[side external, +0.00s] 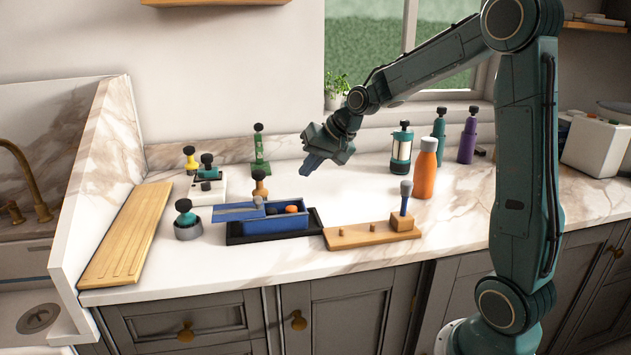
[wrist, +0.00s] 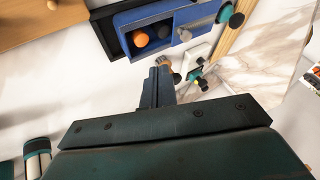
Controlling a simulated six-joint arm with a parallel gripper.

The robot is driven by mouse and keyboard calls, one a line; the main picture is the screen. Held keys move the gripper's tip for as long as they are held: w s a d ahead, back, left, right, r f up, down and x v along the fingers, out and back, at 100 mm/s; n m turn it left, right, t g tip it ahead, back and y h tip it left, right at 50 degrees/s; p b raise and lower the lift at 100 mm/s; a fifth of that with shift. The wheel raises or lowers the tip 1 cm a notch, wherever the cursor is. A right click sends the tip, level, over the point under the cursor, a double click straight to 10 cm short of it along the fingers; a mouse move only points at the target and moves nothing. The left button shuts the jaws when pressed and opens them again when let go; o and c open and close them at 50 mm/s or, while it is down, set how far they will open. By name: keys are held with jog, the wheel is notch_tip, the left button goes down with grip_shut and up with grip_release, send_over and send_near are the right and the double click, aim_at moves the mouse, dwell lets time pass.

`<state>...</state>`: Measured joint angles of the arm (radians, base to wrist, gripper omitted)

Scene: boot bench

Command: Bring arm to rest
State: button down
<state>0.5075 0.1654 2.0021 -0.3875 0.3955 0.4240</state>
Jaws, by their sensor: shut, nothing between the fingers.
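My gripper (side external: 312,164) hangs above the marble counter in the side view, clear of every object. Its fingers are together with nothing between them. My arm reaches in from the right and bends down to the gripper.
A blue box (side external: 285,223) with an orange ball (side external: 291,209) stands on a black tray. A wooden board (side external: 365,236) with pegs lies to its right. An orange bottle (side external: 425,168) and a glass jar (side external: 401,152) stand right of my gripper. A potted plant (side external: 337,92) sits behind.

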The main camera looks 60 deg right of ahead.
jog(key=s+a+r+n+g, duration=0.1)
jog(key=s+a+r+n, duration=0.35)
jog(key=s+a, duration=0.65)
jog(key=s+a+n, duration=0.3)
jog(key=s, duration=1.2)
jog(key=shift+s+f+g+h, duration=0.4)
jog(key=shift+f, duration=0.05)
jog(key=shift+a, duration=0.1)
